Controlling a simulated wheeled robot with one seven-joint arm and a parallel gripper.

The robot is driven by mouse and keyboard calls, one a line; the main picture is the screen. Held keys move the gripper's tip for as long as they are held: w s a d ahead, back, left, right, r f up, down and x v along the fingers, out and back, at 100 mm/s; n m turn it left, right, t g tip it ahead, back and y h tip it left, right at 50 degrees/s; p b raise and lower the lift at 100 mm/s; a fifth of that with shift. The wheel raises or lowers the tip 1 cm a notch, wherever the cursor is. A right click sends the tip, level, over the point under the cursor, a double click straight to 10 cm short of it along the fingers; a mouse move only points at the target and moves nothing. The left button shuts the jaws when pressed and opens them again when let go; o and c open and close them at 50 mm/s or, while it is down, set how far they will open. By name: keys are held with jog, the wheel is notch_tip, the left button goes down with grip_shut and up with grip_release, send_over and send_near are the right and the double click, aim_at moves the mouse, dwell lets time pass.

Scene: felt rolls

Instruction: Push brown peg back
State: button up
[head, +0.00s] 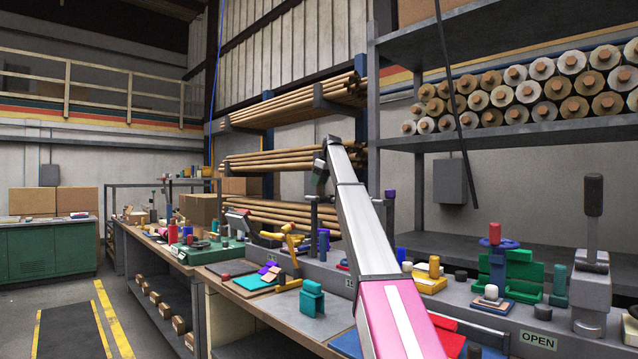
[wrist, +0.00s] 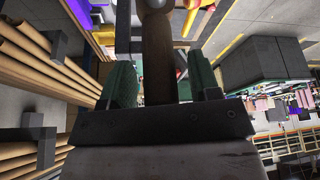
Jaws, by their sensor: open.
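My gripper (wrist: 160,64) shows in the wrist view as two green fingers set apart, so it is open. A long brown bar (wrist: 158,62) runs up between them, and its far end passes a grey rounded part at the top edge. It may be the brown peg; I cannot tell for sure, nor whether the fingers touch it. In the head view my gripper (head: 320,178) is small and dark at the far end of my arm, above the bench, partly hidden by the arm. No brown peg can be clearly picked out there.
The long grey bench (head: 330,270) is crowded with coloured fixtures. A teal block (head: 312,298) stands near its front, yellow parts (head: 292,240) behind it. Wooden poles (head: 270,160) lie racked behind. A shelf with felt rolls (head: 530,90) stands at the right. My arm hides the bench's middle.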

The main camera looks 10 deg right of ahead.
grip_shut()
jog(key=w+a, duration=0.2)
jog(key=w, duration=0.1)
jog(key=w+a, duration=0.1)
jog(key=w, duration=0.1)
jog(key=shift+a, duration=0.25)
grip_release()
jog(key=shift+s, duration=0.15)
jog(key=v, duration=1)
jog(key=shift+s+d+r, duration=0.15)
jog(key=shift+d+r, duration=0.05)
jog(key=shift+r, duration=0.1)
